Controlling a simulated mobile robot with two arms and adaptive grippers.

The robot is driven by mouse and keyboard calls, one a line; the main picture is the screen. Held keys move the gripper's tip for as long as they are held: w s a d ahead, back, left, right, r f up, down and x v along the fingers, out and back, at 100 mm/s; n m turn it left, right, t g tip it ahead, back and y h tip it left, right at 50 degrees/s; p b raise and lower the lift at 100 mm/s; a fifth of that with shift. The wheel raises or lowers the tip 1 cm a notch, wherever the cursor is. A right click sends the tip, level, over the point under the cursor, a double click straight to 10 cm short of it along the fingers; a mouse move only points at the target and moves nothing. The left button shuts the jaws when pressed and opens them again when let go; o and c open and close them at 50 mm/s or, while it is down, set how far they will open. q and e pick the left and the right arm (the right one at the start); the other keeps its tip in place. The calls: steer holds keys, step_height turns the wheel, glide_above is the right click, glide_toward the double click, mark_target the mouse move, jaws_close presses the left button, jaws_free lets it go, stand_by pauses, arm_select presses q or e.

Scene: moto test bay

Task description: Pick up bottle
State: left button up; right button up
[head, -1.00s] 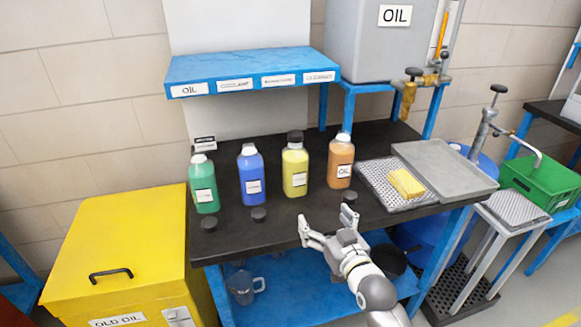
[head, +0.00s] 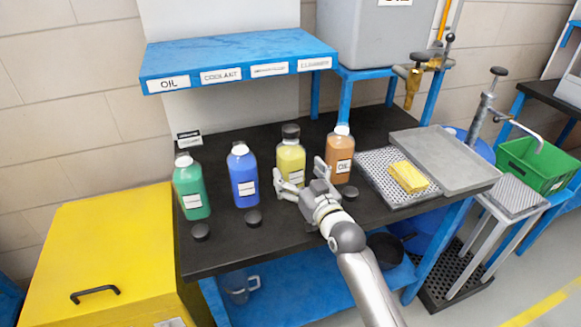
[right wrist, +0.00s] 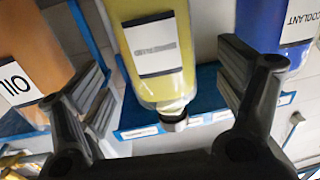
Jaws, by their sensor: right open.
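Four bottles stand in a row on the black tabletop: a green bottle (head: 191,190), a blue bottle (head: 243,178), a yellow bottle (head: 290,160) with a black cap, and an orange bottle (head: 341,158) labelled OIL. My right gripper (head: 301,173) is open, just in front of the yellow bottle. In the right wrist view, which looks upside down, the yellow bottle (right wrist: 160,55) lies between the open fingers of the right gripper (right wrist: 165,75). The orange bottle (right wrist: 30,55) and blue bottle (right wrist: 278,22) flank it. I cannot tell whether the fingers touch it. My left gripper is not in view.
Several loose black caps, such as one (head: 200,232), lie in front of the bottles. A blue shelf (head: 235,50) overhangs behind them. A perforated tray (head: 375,172) with a yellow sponge (head: 408,177) and a grey tray (head: 470,175) are to the right. A yellow bin (head: 105,235) stands left.

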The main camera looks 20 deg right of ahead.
mark_target(297, 170)
steer(key=w, duration=0.3)
steer(key=shift+w+a, duration=0.25)
steer(key=shift+w, duration=0.65)
steer(key=shift+s, duration=0.1)
steer(key=shift+c, duration=1.7)
steer(key=c, duration=1.2)
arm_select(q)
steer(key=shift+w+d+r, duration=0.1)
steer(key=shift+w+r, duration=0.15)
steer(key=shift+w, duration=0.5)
arm_select(e)
steer(key=shift+r, duration=0.2)
steer(key=shift+c, duration=0.3)
steer(key=shift+r, duration=0.1)
